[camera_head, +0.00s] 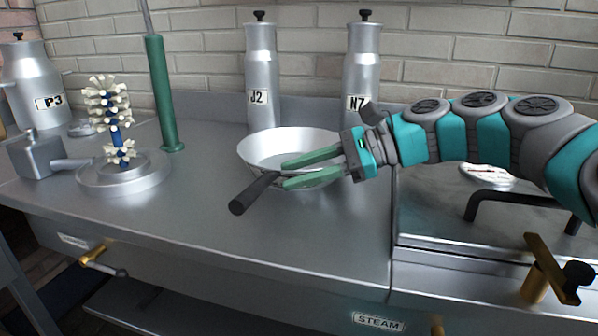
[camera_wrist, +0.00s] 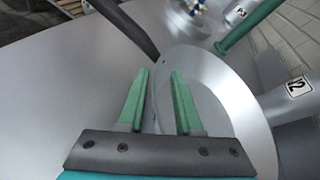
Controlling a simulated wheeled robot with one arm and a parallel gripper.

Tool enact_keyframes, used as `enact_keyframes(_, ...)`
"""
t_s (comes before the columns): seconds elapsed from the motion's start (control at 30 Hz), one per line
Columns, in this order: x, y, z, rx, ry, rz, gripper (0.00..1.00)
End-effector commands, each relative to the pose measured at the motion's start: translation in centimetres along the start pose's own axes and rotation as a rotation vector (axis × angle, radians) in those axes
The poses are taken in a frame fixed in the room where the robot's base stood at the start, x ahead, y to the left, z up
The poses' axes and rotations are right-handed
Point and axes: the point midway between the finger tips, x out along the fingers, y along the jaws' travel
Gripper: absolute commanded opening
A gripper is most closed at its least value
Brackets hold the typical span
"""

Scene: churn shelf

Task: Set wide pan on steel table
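The wide pan (camera_head: 262,150) is a shallow silver pan with a dark handle (camera_head: 252,194). It looks level on the steel table (camera_head: 190,215), towards its right side, with the handle pointing to the front left. In the wrist view the pan (camera_wrist: 222,85) fills the right half and its handle (camera_wrist: 125,22) shows beyond the fingertips. My gripper (camera_head: 285,174) has its green fingers spread apart at the pan's near right side. In the wrist view the pan's rim runs between the fingers (camera_wrist: 159,72), with a visible gap. Whether the pan's underside touches the table is hidden.
Two silver bottles, J2 (camera_head: 260,70) and N7 (camera_head: 360,75), stand behind the pan. A round base with a brush (camera_head: 120,175), a green post (camera_head: 163,95) and can P3 (camera_head: 35,85) are at left. A lidded unit with a dark handle (camera_head: 500,200) adjoins at right. The table's front left is clear.

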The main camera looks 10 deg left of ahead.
Motion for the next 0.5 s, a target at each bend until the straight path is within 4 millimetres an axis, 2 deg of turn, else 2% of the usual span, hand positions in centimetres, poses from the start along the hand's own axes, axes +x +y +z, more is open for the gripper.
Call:
enact_keyframes(0.13,-0.2,-0.1,0.1,-0.001,0.001,-0.002,0.33)
enact_keyframes(0.23,-1.4,-0.2,0.1,-0.001,0.002,-0.006,0.33)
enact_keyframes(0.5,-6.8,-0.3,0.0,0.000,0.004,-0.008,0.33)
